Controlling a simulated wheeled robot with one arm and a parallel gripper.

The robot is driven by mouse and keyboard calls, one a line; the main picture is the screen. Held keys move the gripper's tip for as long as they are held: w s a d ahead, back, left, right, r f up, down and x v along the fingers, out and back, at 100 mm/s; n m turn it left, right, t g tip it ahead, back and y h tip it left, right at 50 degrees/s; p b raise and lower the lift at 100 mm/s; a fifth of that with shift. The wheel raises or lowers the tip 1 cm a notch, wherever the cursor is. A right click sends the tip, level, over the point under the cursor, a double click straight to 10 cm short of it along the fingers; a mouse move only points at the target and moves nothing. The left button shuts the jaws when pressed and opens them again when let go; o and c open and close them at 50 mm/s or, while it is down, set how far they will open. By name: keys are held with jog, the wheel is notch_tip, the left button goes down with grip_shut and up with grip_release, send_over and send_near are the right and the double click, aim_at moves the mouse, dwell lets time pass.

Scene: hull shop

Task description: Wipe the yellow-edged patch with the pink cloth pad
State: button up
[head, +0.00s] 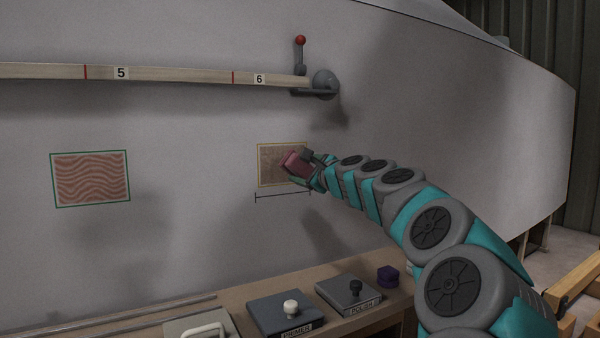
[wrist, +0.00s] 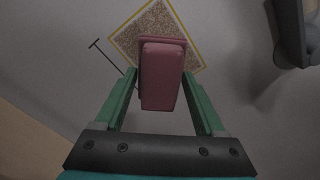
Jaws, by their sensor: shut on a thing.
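The yellow-edged patch (head: 270,165) is on the pale hull wall, with a brownish speckled surface inside a thin yellow border. It also shows in the wrist view (wrist: 150,17). The pink cloth pad (head: 295,164) is held in my gripper (head: 309,172) and covers the right part of the patch in the head view. In the wrist view, the pad (wrist: 162,75) sits between the green fingers of my gripper (wrist: 163,88) and overlaps the lower part of the patch. I cannot tell whether the pad touches the wall.
A green-edged patch (head: 91,179) with wavy red lines is at left. A numbered rail (head: 180,74) ends at a red-knobbed lever (head: 300,52) above. The bench (head: 237,280) below holds a primer block (head: 280,314), a polish block (head: 346,295) and a purple block (head: 388,275).

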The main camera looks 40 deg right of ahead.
jog(key=shift+b+x, duration=0.35)
jog(key=shift+x, duration=2.55)
jog(key=shift+a, duration=0.1)
jog(key=o, duration=0.6)
jog(key=c, duration=0.7)
